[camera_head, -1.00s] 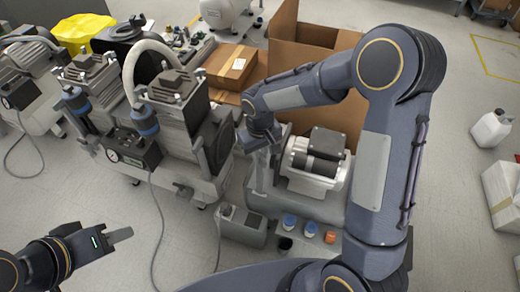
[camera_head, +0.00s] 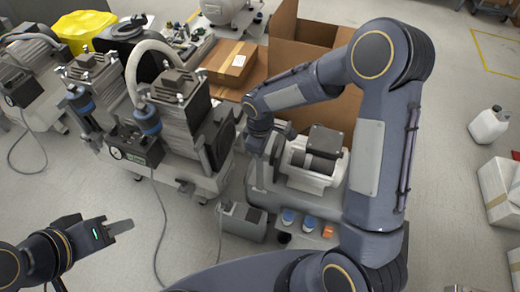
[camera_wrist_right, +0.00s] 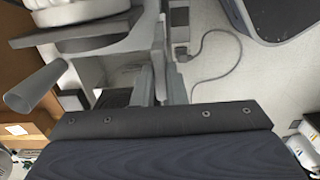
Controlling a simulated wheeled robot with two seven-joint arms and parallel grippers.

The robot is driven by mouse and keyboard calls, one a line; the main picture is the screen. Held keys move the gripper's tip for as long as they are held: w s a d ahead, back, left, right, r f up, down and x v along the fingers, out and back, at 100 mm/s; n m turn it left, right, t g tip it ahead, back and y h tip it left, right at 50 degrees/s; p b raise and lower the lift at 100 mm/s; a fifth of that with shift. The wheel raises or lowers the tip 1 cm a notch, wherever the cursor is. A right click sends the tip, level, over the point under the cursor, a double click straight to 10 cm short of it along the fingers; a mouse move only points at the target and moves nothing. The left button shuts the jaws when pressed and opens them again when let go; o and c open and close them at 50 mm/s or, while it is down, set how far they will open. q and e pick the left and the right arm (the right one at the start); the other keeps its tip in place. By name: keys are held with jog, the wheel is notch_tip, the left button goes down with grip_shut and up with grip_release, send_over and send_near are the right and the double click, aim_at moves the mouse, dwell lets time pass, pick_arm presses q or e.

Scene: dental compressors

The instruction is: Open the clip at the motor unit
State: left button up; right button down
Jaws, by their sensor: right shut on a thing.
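My right gripper (camera_head: 258,150) points down at the motor unit's left side. In the right wrist view its fingers (camera_wrist_right: 160,82) are close together on a thin grey upright part, which I take to be the clip; its shape is mostly hidden. My left gripper (camera_head: 112,230) is at lower left over the floor, away from the motor unit; its finger gap is not clear.
A twin compressor (camera_head: 180,105) stands just left of the motor unit. A small grey box (camera_head: 241,223) with a cable is in front of it. Blue bottles (camera_head: 288,217) and an orange one (camera_head: 328,230) stand beside my right arm. Cardboard boxes (camera_head: 300,50) are behind. The front-left floor is open.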

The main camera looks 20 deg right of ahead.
dwell(0.3)
jog(key=c, duration=1.5)
grip_release()
jog(key=shift+o, duration=0.2)
notch_tip(320, 180, up, 8)
jog(key=shift+f+p, duration=0.1)
jog(key=shift+p, duration=0.8)
